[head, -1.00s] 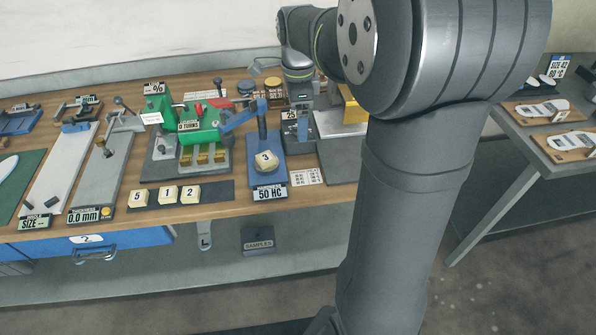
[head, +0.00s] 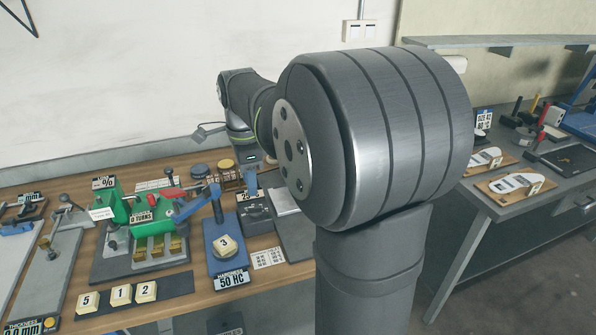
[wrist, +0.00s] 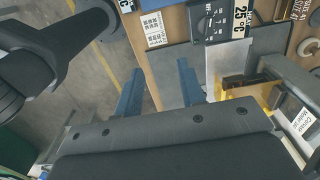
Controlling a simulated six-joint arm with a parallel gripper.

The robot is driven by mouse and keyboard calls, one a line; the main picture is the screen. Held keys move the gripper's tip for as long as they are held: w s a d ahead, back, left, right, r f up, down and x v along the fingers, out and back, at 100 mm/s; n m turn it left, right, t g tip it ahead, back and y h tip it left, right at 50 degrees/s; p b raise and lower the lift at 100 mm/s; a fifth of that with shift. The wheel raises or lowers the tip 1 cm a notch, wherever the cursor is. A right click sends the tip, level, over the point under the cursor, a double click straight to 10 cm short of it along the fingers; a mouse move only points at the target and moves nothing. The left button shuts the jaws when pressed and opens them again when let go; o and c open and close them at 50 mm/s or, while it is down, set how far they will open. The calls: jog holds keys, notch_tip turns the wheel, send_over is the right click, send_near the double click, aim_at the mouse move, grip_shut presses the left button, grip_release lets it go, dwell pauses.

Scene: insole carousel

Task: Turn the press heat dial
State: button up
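The press heat dial seems to be the round knob on a dark control box (wrist: 212,24) at the top of the wrist view, beside a °C readout (wrist: 240,12). The dark box (head: 256,209) also shows in the head view, right of the blue hardness stand. A yellow part of the press (wrist: 262,94) lies to the right in the wrist view; my arm hides the press in the head view. My gripper (wrist: 159,68) is open and empty, its two blue fingers apart, with the box beyond them. One blue finger shows in the head view (head: 251,180), just above the box.
The blue stand (head: 240,259) with its upright post is left of the box. A green fixture with a red lever (head: 170,197) stands further left. A printed card (head: 268,258) lies in front. A grey side table (head: 537,190) with insoles is on the right.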

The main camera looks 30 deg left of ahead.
jog(key=w+n, duration=0.1)
jog(key=n, duration=3.3)
send_over(257, 207)
notch_tip(257, 207, down, 17)
jog(key=shift+w+r, duration=0.1)
jog(key=shift+r, duration=0.05)
grip_shut()
